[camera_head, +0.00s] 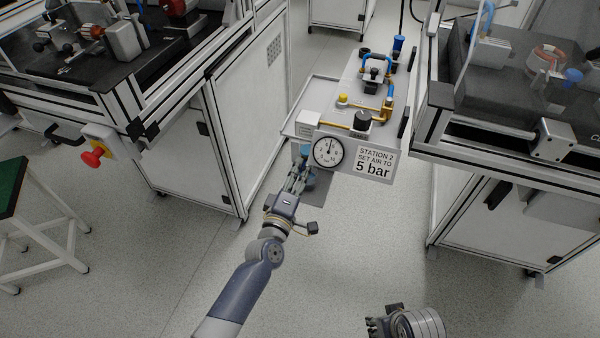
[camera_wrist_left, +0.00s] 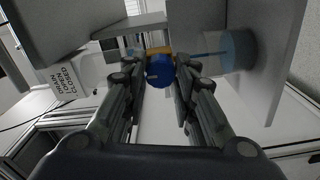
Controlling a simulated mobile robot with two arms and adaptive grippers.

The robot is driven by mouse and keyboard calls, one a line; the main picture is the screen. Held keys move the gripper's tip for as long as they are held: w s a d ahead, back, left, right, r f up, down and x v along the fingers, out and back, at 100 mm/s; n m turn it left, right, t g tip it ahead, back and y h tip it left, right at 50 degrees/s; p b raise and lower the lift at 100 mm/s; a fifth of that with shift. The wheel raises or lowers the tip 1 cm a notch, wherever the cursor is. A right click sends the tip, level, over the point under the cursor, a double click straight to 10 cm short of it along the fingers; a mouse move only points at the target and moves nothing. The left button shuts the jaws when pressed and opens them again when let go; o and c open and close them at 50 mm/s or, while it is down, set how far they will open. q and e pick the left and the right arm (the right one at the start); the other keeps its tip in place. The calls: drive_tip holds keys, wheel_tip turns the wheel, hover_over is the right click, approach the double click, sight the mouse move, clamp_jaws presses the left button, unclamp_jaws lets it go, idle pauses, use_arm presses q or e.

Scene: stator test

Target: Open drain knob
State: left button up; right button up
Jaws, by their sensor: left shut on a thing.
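The blue drain knob (camera_wrist_left: 160,72) sits under the station panel and shows between the fingertips in the left wrist view. My left gripper (camera_wrist_left: 160,80) is shut on the knob, with one finger on each side. In the head view my left gripper (camera_head: 303,168) reaches up to just below the pressure gauge (camera_head: 328,152), and the knob cannot be made out there. A brass-coloured fitting shows just behind the knob in the wrist view. My right gripper (camera_head: 378,326) is at the bottom edge of the head view, away from the station; its fingers are mostly cut off.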

use_arm(q)
drive_tip(key=o, duration=1)
drive_tip(key=shift+f, duration=0.1)
drive_tip(key=shift+o, duration=0.3)
drive_tip(key=v, duration=1.2)
